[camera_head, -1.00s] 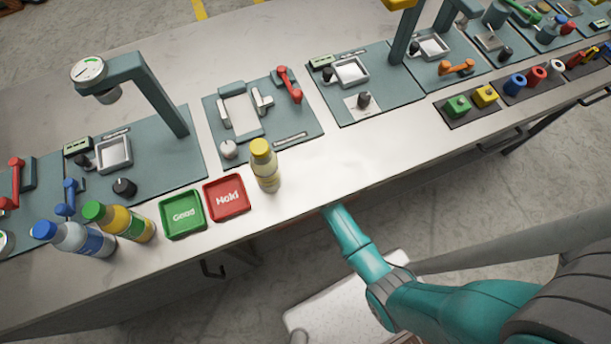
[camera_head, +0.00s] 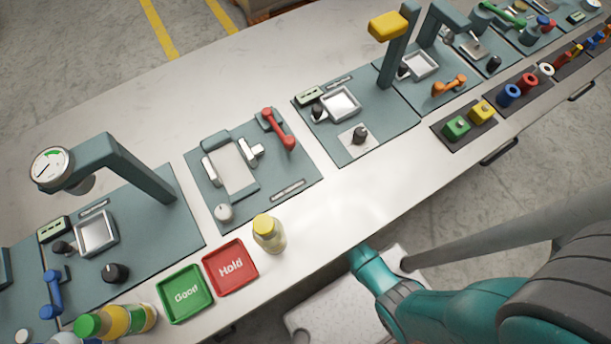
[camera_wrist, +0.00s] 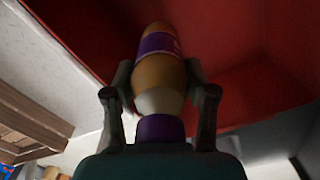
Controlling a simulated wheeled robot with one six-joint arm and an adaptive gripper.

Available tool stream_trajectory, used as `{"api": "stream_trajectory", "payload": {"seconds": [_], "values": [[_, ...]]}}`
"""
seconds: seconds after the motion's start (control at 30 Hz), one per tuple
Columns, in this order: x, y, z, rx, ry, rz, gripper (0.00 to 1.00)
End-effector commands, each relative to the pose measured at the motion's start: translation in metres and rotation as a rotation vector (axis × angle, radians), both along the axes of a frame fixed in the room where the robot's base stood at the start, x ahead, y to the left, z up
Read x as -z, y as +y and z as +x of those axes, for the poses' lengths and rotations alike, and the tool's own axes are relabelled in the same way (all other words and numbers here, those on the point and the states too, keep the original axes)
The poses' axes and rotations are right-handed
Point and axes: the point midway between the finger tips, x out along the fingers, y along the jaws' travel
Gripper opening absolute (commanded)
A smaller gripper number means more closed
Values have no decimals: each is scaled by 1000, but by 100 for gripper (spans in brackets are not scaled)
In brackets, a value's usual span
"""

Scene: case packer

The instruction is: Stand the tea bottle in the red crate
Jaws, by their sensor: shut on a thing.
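My gripper (camera_wrist: 159,76) is shut on an amber bottle with a purple label and purple cap, which I take as the tea bottle (camera_wrist: 160,82). In the wrist view the cap is near the palm and the body points away between the two fingers. Red surfaces of the red crate (camera_wrist: 245,45) fill the top and right of that view, beyond and around the bottle. I cannot tell whether the bottle's base touches the crate. In the head view my gripper, the held bottle and the crate are out of sight.
In the head view, a yellow-capped bottle (camera_head: 268,235) stands by the red Hold tray (camera_head: 231,268) and green Good tray (camera_head: 185,294). A green-capped bottle (camera_head: 115,321) is at the lower left. A wooden slatted object (camera_wrist: 30,120) shows in the wrist view.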

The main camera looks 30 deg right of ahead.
Motion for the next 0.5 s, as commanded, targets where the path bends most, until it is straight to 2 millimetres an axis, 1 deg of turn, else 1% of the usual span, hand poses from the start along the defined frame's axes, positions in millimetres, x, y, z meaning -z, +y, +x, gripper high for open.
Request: {"api": "stream_trajectory", "payload": {"seconds": [0.03,0.1,0.2,0.33,0.5], "values": [[9,0,1,-1,2,0,9],[20,0,1,-1,1,0,9],[30,0,1,-2,0,0,9],[38,0,2,-2,-1,0,9],[59,0,1,-2,0,0,9]]}}
